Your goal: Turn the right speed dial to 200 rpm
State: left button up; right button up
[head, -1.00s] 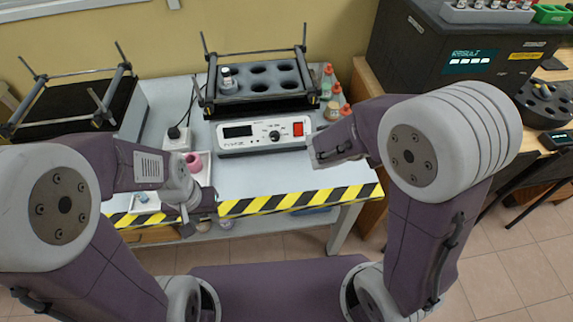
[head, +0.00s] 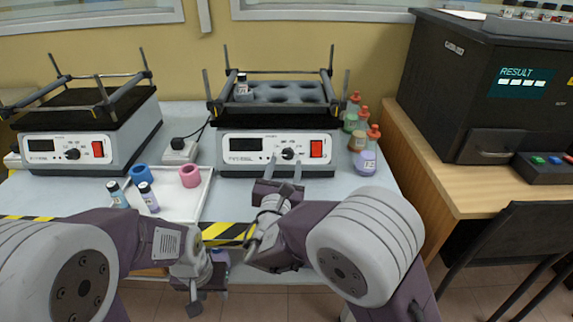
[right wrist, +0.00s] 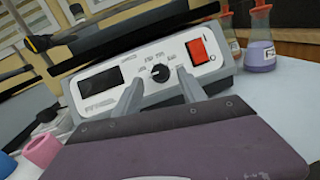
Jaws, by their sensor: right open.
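The right shaker (head: 240,165) stands at the back of the table, with a black display, a black speed dial (head: 288,154) and a red switch (head: 316,149) on its white front. The dial also shows in the right wrist view (right wrist: 160,73), between small printed labels too blurred to read. My right gripper (head: 284,168) is open and empty. Its two fingers point at the panel, one to each side of the dial, apart from it. The gripper also shows in the right wrist view (right wrist: 162,92). My left gripper (head: 205,300) hangs low at the table's front, its opening unclear.
A second shaker (head: 40,165) stands at the left. A white tray (head: 185,208) with vials and pink and blue rings lies left of my right gripper. Several bottles (head: 366,162) stand right of the right shaker. A black analyser (head: 440,100) is further right.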

aim_at(288, 155)
jog(key=shift+w+d, duration=0.2)
jog(key=shift+w, duration=1.25)
grip_shut()
